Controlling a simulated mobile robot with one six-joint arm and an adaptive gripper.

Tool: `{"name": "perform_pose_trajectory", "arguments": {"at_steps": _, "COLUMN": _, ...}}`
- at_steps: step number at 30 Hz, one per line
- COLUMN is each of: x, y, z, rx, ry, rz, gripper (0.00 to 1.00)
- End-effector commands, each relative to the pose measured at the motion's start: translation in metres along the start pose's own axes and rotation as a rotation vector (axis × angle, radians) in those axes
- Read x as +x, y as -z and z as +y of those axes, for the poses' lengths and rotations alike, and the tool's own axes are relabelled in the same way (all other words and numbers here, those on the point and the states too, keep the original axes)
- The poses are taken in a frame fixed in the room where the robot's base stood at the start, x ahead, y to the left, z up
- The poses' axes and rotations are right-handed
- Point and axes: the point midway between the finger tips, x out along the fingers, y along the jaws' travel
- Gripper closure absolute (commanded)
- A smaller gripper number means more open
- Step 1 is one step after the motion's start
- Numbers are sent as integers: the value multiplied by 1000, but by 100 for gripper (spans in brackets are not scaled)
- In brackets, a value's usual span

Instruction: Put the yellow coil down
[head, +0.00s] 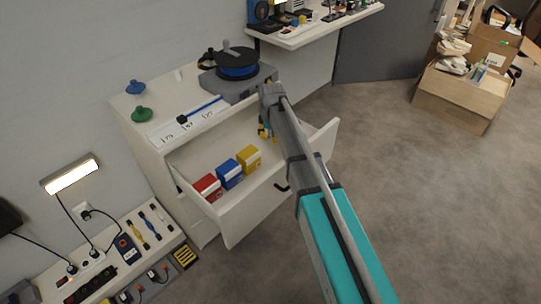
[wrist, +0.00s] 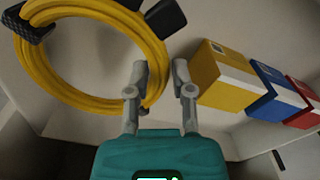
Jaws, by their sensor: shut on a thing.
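The yellow coil (wrist: 92,99) is a ring of cable with dark ties, filling the upper left of the wrist view. My gripper (wrist: 161,78) is shut on its right side. In the head view my arm hides most of the gripper and coil; a small yellow part of the coil (head: 262,133) shows beside the arm, over the open drawer (head: 240,222). Whether the coil touches the drawer floor cannot be told.
A yellow box (head: 249,158), a blue box (head: 229,173) and a red box (head: 207,187) stand in a row in the drawer. The drawer's right part is largely hidden by my arm.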

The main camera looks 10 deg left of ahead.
Motion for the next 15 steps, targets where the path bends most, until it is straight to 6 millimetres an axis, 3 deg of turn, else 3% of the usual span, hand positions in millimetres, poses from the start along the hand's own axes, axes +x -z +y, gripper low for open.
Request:
{"name": "perform_pose_trajectory", "arguments": {"at_steps": 1, "x": 11, "y": 0, "z": 0, "rx": 0, "ry": 0, "rz": 0, "gripper": 100}}
{"name": "perform_pose_trajectory", "arguments": {"at_steps": 6, "x": 26, "y": 0, "z": 0, "rx": 0, "ry": 0, "rz": 0, "gripper": 100}}
{"name": "perform_pose_trajectory", "arguments": {"at_steps": 15, "x": 37, "y": 0, "z": 0, "rx": 0, "ry": 0, "rz": 0, "gripper": 100}}
